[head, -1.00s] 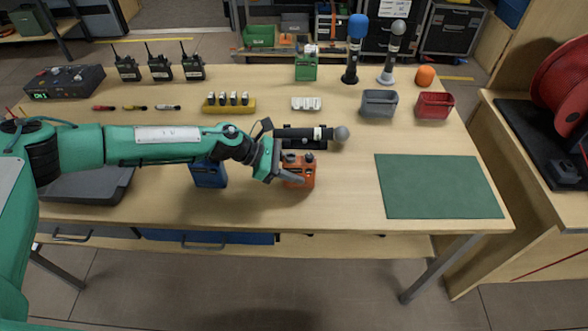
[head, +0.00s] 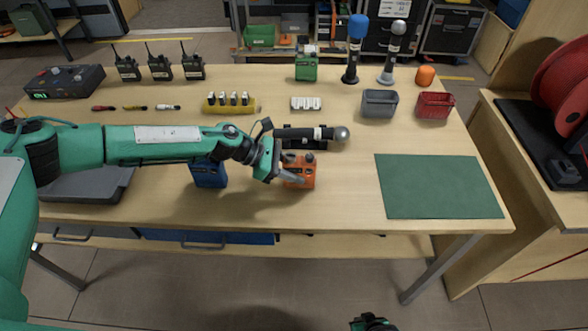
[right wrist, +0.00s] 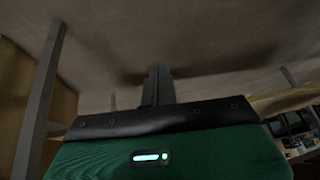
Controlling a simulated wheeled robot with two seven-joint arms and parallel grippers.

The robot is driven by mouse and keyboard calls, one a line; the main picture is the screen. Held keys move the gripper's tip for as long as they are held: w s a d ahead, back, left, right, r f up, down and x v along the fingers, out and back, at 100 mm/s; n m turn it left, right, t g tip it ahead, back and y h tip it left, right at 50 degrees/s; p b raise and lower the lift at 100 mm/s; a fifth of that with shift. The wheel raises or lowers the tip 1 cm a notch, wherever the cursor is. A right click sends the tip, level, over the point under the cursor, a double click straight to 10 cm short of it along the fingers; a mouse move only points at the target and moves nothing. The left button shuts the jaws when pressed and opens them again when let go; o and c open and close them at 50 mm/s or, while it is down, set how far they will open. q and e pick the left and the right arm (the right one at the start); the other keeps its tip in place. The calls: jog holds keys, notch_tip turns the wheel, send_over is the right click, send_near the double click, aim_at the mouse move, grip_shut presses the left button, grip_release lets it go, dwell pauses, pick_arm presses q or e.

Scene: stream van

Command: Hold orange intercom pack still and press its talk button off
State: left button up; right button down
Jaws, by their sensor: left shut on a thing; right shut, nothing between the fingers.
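The orange intercom pack (head: 303,173) stands on the table near the middle front, with dark knobs on top. My left gripper (head: 290,178) reaches in from the left and is shut on the orange pack. Its fingers cover part of the pack's left side. The talk button cannot be made out at this size. My right gripper (right wrist: 157,86) is shut and empty in the right wrist view. In the head view, only a dark and green bit of my right arm shows at the bottom edge, well below the table front.
A blue pack (head: 209,174) stands left of the orange one. A microphone (head: 310,134) lies in a dark cradle just behind it. A green mat (head: 438,186) lies to the right, with bare table between. The table's front edge is close in front.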

aim_at(309, 171)
jog(key=w+a+r+t+y, duration=0.15)
jog(key=w+a+r, duration=0.3)
jog(key=r, duration=0.45)
jog(key=w+a+r+t+y, duration=0.1)
jog(key=w+a+r+y, duration=0.1)
jog(key=w+a+r, duration=0.45)
jog(key=s+a+r+y, duration=0.1)
jog(key=a+r+y, duration=0.15)
jog(key=r, duration=0.75)
jog(key=s+a+r+y, duration=0.2)
jog(key=a+r, duration=0.2)
jog(key=r, duration=0.6)
jog(key=w+r+t+y, duration=0.1)
jog(key=w+r+t, duration=0.3)
jog(key=r, duration=0.7)
jog(key=shift+y, duration=0.3)
jog(key=shift+w+d+f, duration=0.1)
jog(key=shift+w+d, duration=0.05)
jog(key=shift+w, duration=1.95)
jog(key=shift+w+d, duration=0.1)
jog(key=shift+w, duration=1.95)
jog(key=shift+w, duration=0.45)
